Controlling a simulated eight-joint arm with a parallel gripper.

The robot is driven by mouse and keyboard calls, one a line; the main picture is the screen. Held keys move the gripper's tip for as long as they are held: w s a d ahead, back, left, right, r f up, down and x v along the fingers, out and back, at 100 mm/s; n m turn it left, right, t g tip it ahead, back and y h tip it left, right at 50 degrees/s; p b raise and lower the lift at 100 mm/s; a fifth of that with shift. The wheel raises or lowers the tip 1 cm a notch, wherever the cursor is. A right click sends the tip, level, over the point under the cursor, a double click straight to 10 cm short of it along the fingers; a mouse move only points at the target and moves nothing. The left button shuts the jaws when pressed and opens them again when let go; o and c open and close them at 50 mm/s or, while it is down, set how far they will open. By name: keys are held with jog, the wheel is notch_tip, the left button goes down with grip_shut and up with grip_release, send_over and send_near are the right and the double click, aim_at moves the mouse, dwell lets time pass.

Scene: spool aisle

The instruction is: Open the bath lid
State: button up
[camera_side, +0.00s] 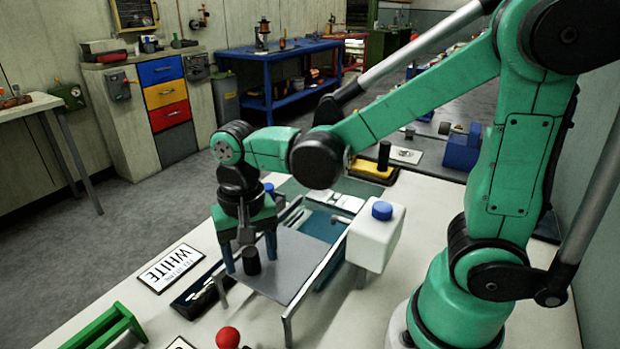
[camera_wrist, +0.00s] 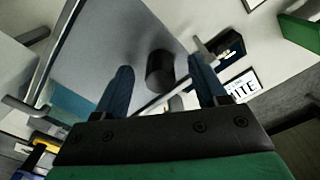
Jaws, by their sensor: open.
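The bath lid (camera_side: 298,252) is a flat grey plate with a short black knob (camera_side: 251,262) standing on it. It lies between the metal rails (camera_side: 318,278) of a frame, with teal (camera_side: 325,226) visible past its far edge. My gripper (camera_side: 251,256) points down over the lid, its two blue fingers apart on either side of the knob in the picture. In the wrist view the knob (camera_wrist: 160,70) shows between the open fingers, and the grey lid (camera_wrist: 105,35) spreads behind it. I cannot tell whether either finger touches the knob.
A white tank (camera_side: 375,240) with a blue cap stands just right of the frame. A sign reading WHITE (camera_side: 170,268) and a black tray (camera_side: 192,298) lie to the left. A green rack (camera_side: 105,328) and a red ball (camera_side: 228,338) are at the front. White tabletop is clear at front right.

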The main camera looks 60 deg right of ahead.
aim_at(280, 250)
jog(key=shift+r, duration=2.6)
jog(key=d+n+t, duration=0.2)
jog(key=s+d+n+t, duration=0.1)
jog(key=d+n+t, duration=0.1)
jog(key=n+t, duration=0.1)
jog(key=shift+d+n+t, duration=0.6)
jog(key=shift+n+t, duration=0.3)
jog(key=shift+t, duration=0.1)
